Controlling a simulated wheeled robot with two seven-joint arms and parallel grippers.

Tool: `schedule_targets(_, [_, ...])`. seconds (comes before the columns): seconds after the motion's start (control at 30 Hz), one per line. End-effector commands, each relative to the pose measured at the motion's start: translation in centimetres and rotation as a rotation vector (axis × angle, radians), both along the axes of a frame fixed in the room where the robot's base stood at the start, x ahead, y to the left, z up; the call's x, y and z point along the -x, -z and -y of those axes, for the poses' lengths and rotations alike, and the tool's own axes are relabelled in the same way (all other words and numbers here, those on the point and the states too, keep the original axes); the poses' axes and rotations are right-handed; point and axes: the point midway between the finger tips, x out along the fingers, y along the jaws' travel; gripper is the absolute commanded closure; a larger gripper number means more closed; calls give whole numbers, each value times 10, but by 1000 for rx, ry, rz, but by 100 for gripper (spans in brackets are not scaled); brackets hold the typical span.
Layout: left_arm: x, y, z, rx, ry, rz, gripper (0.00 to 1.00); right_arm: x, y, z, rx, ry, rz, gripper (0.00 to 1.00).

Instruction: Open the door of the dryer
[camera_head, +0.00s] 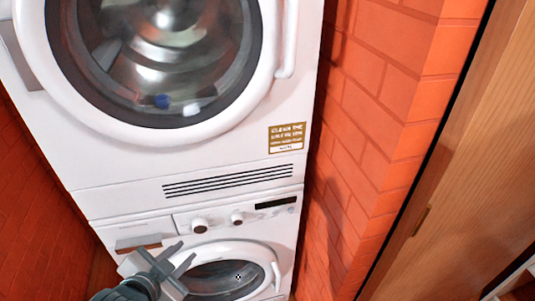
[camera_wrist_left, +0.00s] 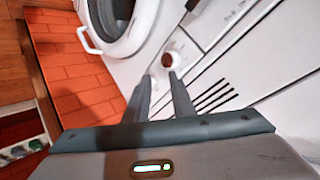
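Two white front-loading machines are stacked. The upper one (camera_head: 120,165) has a large round glass door (camera_head: 165,60) that looks shut, with a white vertical handle (camera_head: 288,40) on its right side. The lower one (camera_head: 285,225) has a smaller round door (camera_head: 225,275), also looking shut, with a handle (camera_head: 277,275) on its right. I cannot tell for certain which is the dryer. My left gripper (camera_head: 183,255) is open and empty, in front of the lower machine's upper left. In the left wrist view its fingers (camera_wrist_left: 160,78) point toward a control knob (camera_wrist_left: 172,59). My right gripper is not in view.
An orange brick wall (camera_head: 375,110) stands close on the right of the machines, and another (camera_head: 30,190) on the left. A wooden panel (camera_head: 470,170) with a small handle (camera_head: 421,220) is at far right. The space before the upper door looks clear.

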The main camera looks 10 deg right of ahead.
Motion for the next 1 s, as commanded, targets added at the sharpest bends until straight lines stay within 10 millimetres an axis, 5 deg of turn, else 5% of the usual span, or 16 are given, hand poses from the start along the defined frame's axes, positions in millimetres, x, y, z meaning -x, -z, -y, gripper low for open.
schedule_targets(0.1, [-24,-52,21,-72,125,157,78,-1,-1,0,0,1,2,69])
schedule_targets(0.4, [-53,-162,71,-289,400,527,78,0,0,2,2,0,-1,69])
schedule_targets(1.0, [-41,-328,137,-855,782,1187,78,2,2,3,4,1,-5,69])
